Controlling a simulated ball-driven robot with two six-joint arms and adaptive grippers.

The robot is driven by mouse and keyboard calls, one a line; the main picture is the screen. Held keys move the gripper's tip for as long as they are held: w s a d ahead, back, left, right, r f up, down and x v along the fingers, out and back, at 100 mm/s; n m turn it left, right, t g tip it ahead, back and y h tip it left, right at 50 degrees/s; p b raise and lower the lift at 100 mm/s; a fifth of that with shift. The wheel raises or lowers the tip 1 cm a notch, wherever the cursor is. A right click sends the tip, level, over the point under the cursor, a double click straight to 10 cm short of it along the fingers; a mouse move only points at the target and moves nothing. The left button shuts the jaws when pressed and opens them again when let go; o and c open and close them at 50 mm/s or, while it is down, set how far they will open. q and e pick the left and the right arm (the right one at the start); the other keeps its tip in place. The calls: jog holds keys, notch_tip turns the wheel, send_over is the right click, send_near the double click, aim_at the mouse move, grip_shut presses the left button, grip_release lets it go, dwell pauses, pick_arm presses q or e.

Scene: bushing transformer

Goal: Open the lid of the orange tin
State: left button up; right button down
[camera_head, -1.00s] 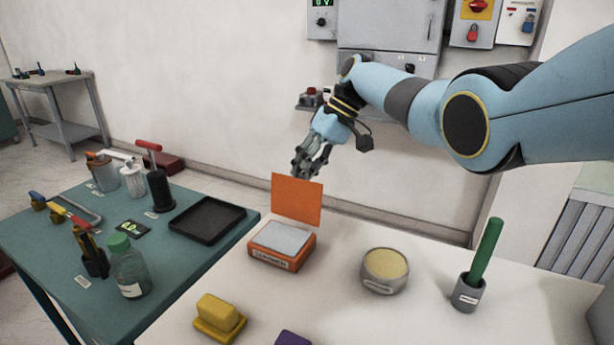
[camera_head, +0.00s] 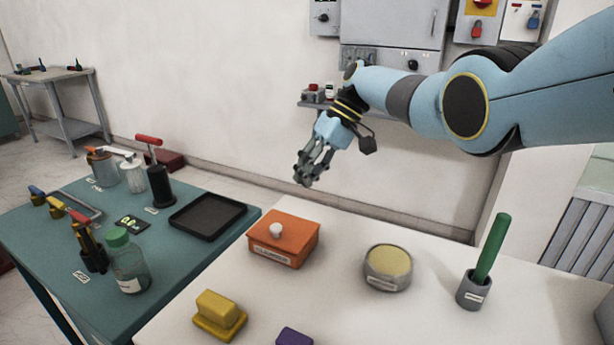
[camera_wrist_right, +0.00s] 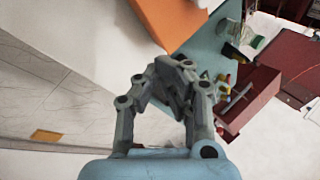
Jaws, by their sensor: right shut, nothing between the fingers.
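The orange tin (camera_head: 283,243) stands on the white table with its lid down flat. A white knob (camera_head: 276,230) sits on the lid, and a label is on the front side. My right gripper (camera_head: 304,178) is shut and empty, in the air above and behind the tin, apart from it. In the right wrist view the gripper (camera_wrist_right: 172,76) shows with part of the orange tin (camera_wrist_right: 168,22) beyond it at the top. My left gripper is not in view.
On the white table (camera_head: 375,320) are a round grey tin (camera_head: 388,268), a green rod (camera_head: 493,247) in a grey holder, a yellow block (camera_head: 219,315) and a purple item (camera_head: 294,337). A teal table at left holds a black tray (camera_head: 207,217) and bottles.

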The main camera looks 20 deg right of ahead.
dwell(0.6)
jog(key=c, duration=1.1)
grip_release()
jog(key=shift+c, duration=0.2)
jog(key=v, duration=1.2)
